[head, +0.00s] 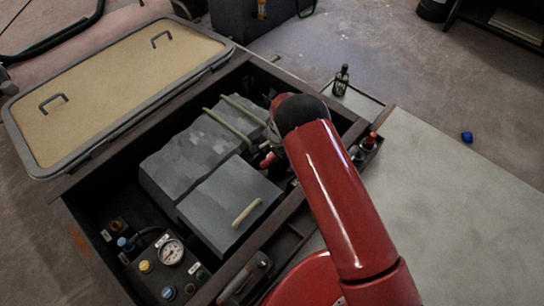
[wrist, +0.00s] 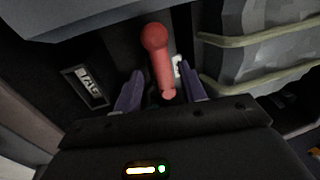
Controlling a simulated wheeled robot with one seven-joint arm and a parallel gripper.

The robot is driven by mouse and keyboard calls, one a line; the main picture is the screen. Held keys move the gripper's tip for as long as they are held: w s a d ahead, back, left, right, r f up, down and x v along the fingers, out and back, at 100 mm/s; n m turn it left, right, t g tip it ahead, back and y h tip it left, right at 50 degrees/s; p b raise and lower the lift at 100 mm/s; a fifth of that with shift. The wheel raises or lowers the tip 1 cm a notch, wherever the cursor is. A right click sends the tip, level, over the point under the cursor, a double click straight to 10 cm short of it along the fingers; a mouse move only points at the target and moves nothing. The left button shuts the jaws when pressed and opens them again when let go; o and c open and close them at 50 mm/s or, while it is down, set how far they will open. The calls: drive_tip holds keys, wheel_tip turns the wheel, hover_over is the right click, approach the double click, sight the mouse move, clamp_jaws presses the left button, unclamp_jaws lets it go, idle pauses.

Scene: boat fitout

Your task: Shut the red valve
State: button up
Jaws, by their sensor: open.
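The red valve (wrist: 158,62) shows in the wrist view as a red lever with a round knob at its upper end. My gripper (wrist: 160,80) is open, with its two purple fingers apart. The lower part of the lever shows between the fingers, and I cannot tell whether either finger touches it. The lever's base is hidden low in the dark gap. In the head view my red arm reaches into the open locker and hides most of the gripper. A small red part (head: 267,160) shows beside the arm; I cannot tell for sure that it is the valve.
Grey blocks (head: 205,150) with straps fill the locker's middle. A panel with a gauge (head: 172,252) and coloured caps lies at its near left. The hatch lid (head: 115,85) lies open at the left. A small dark bottle (head: 341,80) stands by the right edge.

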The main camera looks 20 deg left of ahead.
sight(270, 158)
drive_tip(key=shift+w+a+f, duration=0.1)
drive_tip(key=shift+a+f, duration=0.1)
drive_tip(key=shift+f, duration=0.75)
drive_tip(key=shift+a+f, duration=0.15)
drive_tip(key=shift+f, duration=0.75)
clamp_jaws()
